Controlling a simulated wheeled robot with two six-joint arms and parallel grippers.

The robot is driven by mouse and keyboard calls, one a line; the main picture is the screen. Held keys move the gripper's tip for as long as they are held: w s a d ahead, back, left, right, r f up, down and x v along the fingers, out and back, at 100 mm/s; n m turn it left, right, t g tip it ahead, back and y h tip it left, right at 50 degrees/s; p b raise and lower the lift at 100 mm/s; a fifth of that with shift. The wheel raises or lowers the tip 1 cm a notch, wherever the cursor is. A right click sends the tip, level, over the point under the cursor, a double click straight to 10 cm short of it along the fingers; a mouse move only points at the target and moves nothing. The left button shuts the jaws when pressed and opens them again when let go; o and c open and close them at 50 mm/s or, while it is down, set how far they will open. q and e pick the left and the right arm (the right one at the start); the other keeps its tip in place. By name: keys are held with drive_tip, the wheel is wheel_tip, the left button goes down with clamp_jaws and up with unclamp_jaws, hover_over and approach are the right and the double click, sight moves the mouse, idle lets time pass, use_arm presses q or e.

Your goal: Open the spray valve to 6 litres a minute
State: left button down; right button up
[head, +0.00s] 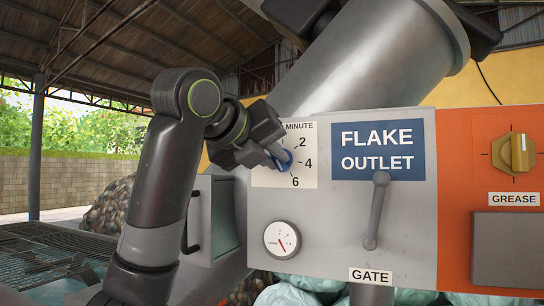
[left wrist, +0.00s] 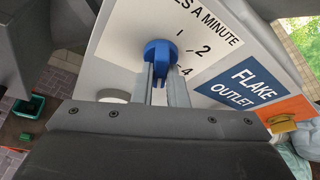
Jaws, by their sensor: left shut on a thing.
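The blue valve knob (head: 285,160) is on a white scale plate (head: 304,140) marked in litres a minute, with 2, 4 and 6 showing in the head view. My left gripper (head: 278,156) is shut on the knob. In the left wrist view the blue knob (left wrist: 158,48) has its handle between the two grey fingers (left wrist: 160,82). I cannot tell exactly which mark the knob points at. My right gripper is in neither view.
A round gauge (head: 282,240) with a red needle sits below the scale. A grey gate lever (head: 376,210) hangs under the blue flake outlet sign (head: 378,150). A yellow grease knob (head: 514,153) is on the orange panel at right. A grey box with a handle (head: 211,220) stands left of the panel.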

use_arm(q)
drive_tip(key=shift+f, duration=0.2)
drive_tip(key=c, duration=1.4)
unclamp_jaws()
drive_tip(key=shift+r, duration=0.1)
drive_tip(key=shift+c, duration=0.2)
drive_tip(key=shift+s+a+r, duration=0.15)
drive_tip(key=shift+s, duration=0.1)
drive_tip(key=b+v, duration=1.1)
drive_tip(key=v, duration=0.5)
drive_tip(key=shift+s+r+b, duration=0.2)
drive_tip(key=shift+s+b, duration=0.1)
drive_tip(key=shift+b, duration=0.05)
drive_tip(key=shift+a, duration=0.1)
